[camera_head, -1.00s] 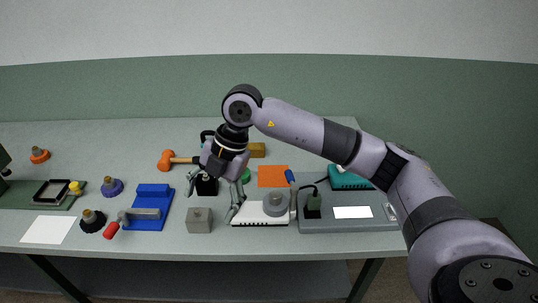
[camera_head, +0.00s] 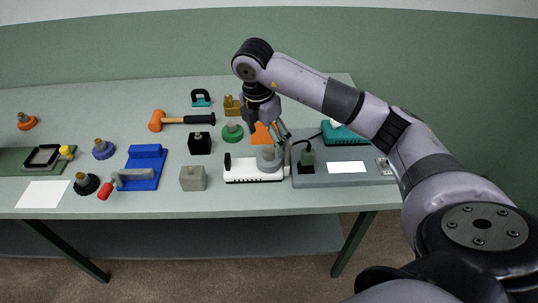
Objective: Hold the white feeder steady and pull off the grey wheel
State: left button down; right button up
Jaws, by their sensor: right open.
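The white feeder (camera_head: 238,171) is a low white block with a dark toothed lower edge. It sits near the front of the table, against the left side of a grey machine base. The grey wheel (camera_head: 268,158) is on the right part of the feeder. My right gripper (camera_head: 270,138) is open above and just behind the wheel, pointing down. One finger shows at its right side; whether it touches the wheel cannot be told. My left gripper is not in view.
A grey block (camera_head: 193,179) stands left of the feeder, with a blue stand (camera_head: 147,169) beyond it. A black block (camera_head: 200,144), a green knob (camera_head: 232,133) and an orange sheet (camera_head: 259,134) lie behind. The grey machine base (camera_head: 330,178) is at right.

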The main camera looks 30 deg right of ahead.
aim_at(268, 150)
jog(key=f, duration=0.5)
jog(key=d+f+p, duration=0.1)
jog(key=f, duration=0.2)
jog(key=shift+w+d, duration=0.1)
jog(key=shift+c, duration=0.5)
jog(key=c, duration=1.1)
jog(key=o, duration=1.2)
jog(key=shift+o, duration=0.2)
jog(key=shift+r, duration=0.15)
notch_tip(268, 150, up, 12)
jog(key=a, duration=0.1)
jog(key=shift+s+a+f, duration=0.2)
jog(key=shift+a, duration=0.2)
